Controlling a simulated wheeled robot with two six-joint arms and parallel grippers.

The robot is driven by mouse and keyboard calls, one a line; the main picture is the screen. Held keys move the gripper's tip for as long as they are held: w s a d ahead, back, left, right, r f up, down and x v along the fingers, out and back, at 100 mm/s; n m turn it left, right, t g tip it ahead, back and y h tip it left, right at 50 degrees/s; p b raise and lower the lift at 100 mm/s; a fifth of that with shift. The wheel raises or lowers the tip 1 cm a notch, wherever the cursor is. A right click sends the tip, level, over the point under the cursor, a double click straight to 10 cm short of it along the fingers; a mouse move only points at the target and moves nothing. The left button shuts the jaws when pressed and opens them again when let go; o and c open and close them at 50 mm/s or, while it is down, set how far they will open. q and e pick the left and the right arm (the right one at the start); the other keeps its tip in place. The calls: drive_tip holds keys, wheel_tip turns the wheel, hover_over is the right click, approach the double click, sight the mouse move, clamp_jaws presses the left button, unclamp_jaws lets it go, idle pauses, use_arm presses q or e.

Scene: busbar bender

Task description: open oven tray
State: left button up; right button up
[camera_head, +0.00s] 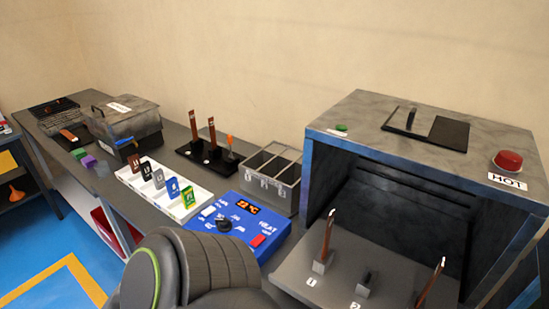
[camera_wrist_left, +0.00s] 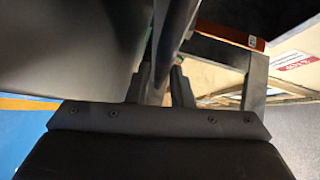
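The oven (camera_head: 322,160) is a grey box with an open front at the right of the head view. Its tray (camera_head: 285,273) extends out of the opening and carries brown bars in slots; the numbers 1 and 2 show. The tray's front edge lies below the picture. My left arm covers the bottom middle of the head view and its gripper is hidden there. In the left wrist view my left gripper (camera_wrist_left: 160,88) has its fingers close on both sides of a grey bar (camera_wrist_left: 174,38), apparently the tray handle. My right gripper is in neither view.
A blue heater control panel (camera_head: 262,222) and a grey divided bin (camera_head: 272,178) stand left of the oven. A white card rack (camera_head: 205,210) and a lidded grey box (camera_head: 128,118) are farther left. A red button (camera_head: 508,161) sits on the oven top.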

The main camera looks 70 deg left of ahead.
use_arm(q)
drive_tip(key=v, duration=1.6)
drive_tip(key=shift+s+b, duration=0.2)
drive_tip(key=shift+b, duration=0.1)
